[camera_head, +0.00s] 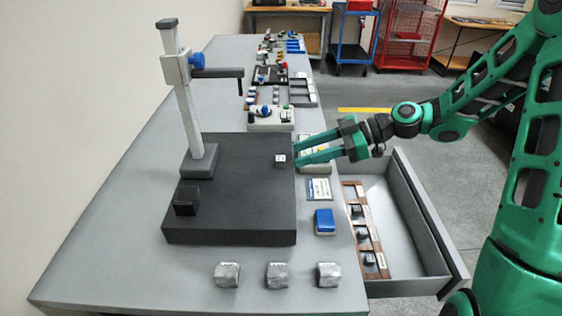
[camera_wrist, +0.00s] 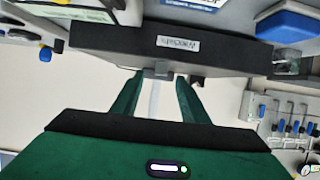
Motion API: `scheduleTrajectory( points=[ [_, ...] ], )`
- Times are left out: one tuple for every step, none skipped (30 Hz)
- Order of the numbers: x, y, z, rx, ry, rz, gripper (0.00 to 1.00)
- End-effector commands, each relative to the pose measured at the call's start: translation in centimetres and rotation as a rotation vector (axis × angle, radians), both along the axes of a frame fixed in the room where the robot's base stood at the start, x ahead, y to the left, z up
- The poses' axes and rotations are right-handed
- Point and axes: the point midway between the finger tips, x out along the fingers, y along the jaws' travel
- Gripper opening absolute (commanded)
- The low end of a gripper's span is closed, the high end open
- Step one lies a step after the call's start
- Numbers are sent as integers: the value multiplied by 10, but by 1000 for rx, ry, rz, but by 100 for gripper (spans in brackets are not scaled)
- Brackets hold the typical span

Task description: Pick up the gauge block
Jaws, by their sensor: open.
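A small dark block with a white label, which looks like the gauge block (camera_head: 280,159), sits on the black surface plate (camera_head: 225,225) near its right edge. My gripper (camera_head: 298,157) is open just to the right of that block, its green fingers pointing left at it. In the wrist view the picture is upside down. There a small grey block (camera_wrist: 161,71) shows just beyond and between the fingertips (camera_wrist: 160,80), against the plate's labelled side (camera_wrist: 110,38). The fingers do not appear to hold anything. Whether they touch the block I cannot tell.
A measuring stand (camera_head: 195,110) rises from the plate's left back, and a dark cube (camera_head: 186,199) sits at its left front. A blue box (camera_head: 324,221) and several grey metal blocks (camera_head: 277,275) stand on the bench. An open drawer (camera_head: 408,228) holds a wooden rack (camera_head: 361,222).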

Motion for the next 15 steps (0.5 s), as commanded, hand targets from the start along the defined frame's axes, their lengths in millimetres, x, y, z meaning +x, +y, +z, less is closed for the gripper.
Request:
scheduleTrajectory(
  points=[
    [-1,5,-1,1,1,2,41],
    [-1,8,-2,1,1,3,41],
    [-1,14,-4,2,1,5,41],
    [-1,18,-6,1,2,5,41],
    [-1,22,-8,1,1,4,41],
    [-1,27,-10,0,2,5,41],
    [-1,31,-11,1,2,5,41],
    [0,35,-12,1,1,4,41],
    [0,39,-14,1,1,4,41],
    [0,41,-16,0,2,4,41],
    [0,43,-17,0,2,4,41],
    [0,46,-17,0,1,3,41],
    [0,47,-18,0,1,2,41],
    [0,47,-18,0,1,2,41],
    [1,48,-18,0,0,1,41]
  ],
)
